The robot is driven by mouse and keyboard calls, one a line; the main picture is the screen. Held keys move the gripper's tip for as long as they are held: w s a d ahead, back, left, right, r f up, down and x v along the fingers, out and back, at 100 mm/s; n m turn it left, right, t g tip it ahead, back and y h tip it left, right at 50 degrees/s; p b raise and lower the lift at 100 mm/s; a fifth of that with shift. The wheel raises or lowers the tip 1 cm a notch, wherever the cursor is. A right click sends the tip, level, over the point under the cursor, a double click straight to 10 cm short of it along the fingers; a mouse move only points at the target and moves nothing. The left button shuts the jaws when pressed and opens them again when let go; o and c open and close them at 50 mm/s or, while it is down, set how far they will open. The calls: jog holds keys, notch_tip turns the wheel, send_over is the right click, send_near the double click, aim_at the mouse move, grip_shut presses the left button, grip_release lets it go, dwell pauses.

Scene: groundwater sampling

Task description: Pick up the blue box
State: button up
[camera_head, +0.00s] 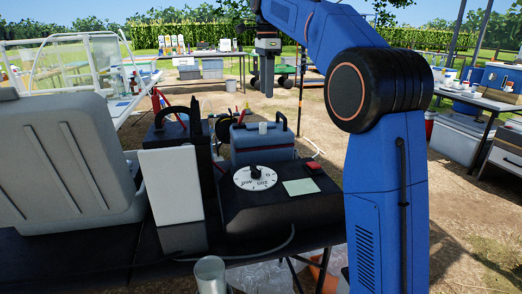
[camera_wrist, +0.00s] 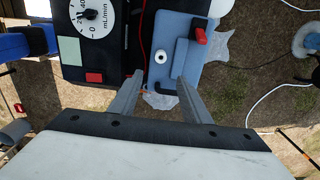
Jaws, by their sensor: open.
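A grey-blue box (camera_head: 248,142) with a dark carrying handle and a white cap stands behind the black dial unit in the head view. The wrist view shows the box (camera_wrist: 170,30) from above, with a white round cap and a red part on it. My gripper (camera_head: 267,86) hangs above and beyond the box in the head view, pointing down. In the wrist view my gripper (camera_wrist: 160,76) has its two fingers apart, over the box's near edge in the picture. Nothing is held between them. The height of the gap to the box is unclear.
The black dial unit (camera_head: 285,207) is beside the box, with a dial, pale label and red button. A large grey case (camera_head: 60,150) and a white-fronted device (camera_head: 172,187) stand left. A metal cup (camera_head: 210,272) is in front. Cables lie around the box.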

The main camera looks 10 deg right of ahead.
send_over(261, 142)
jog(key=w+d, duration=0.2)
jog(key=w, duration=0.1)
notch_tip(261, 142, down, 13)
jog(key=shift+s+d+f, duration=0.1)
jog(key=shift+s+d, duration=0.05)
grip_shut()
dwell(1.4)
